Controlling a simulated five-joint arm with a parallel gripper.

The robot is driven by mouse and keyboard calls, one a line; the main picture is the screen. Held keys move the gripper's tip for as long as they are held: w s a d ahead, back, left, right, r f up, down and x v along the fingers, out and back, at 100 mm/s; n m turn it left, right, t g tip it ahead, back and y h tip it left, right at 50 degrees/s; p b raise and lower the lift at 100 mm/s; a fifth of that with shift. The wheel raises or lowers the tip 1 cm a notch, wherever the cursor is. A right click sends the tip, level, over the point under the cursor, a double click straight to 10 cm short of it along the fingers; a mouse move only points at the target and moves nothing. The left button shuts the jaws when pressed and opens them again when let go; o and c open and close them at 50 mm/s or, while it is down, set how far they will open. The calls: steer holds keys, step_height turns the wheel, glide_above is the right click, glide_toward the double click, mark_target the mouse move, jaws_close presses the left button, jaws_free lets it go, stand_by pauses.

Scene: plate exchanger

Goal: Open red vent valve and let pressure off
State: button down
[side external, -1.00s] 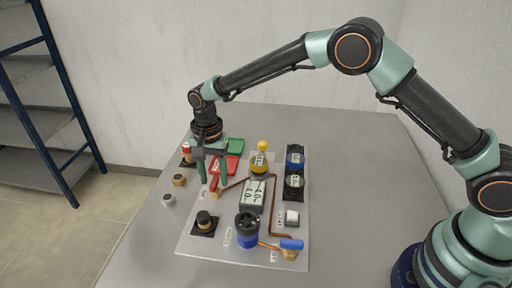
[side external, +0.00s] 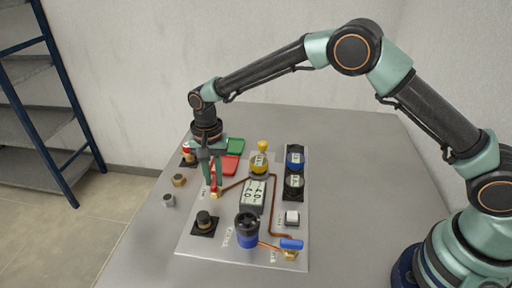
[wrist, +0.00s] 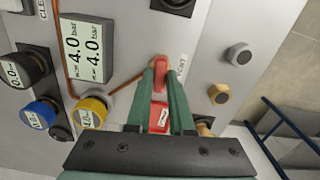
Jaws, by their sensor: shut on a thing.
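The red vent valve shows as a small red lever (wrist: 160,72) between my finger tips in the wrist view. In the side external view it is a small red shape on a brass body (side external: 215,194) at the panel's left, partly hidden by my fingers. My gripper (side external: 214,183) points down with its fingers close together on the lever; it also shows in the wrist view (wrist: 161,78). The pressure display (wrist: 87,47) reads 4.0 bar on both lines in the wrist view. A copper pipe (wrist: 124,85) runs from the valve past the display.
A red tile (side external: 232,163) and a green tile (side external: 236,146) lie behind the gripper. A brass nut (side external: 179,180) and a grey nut (side external: 168,200) sit at left.

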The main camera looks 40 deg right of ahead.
steer(key=n, duration=0.8)
steer(key=shift+r+n, duration=0.1)
steer(key=shift+n, duration=0.3)
steer(key=n, duration=0.4)
steer(key=shift+n, duration=1.9)
steer(key=c, duration=0.8)
jaws_free()
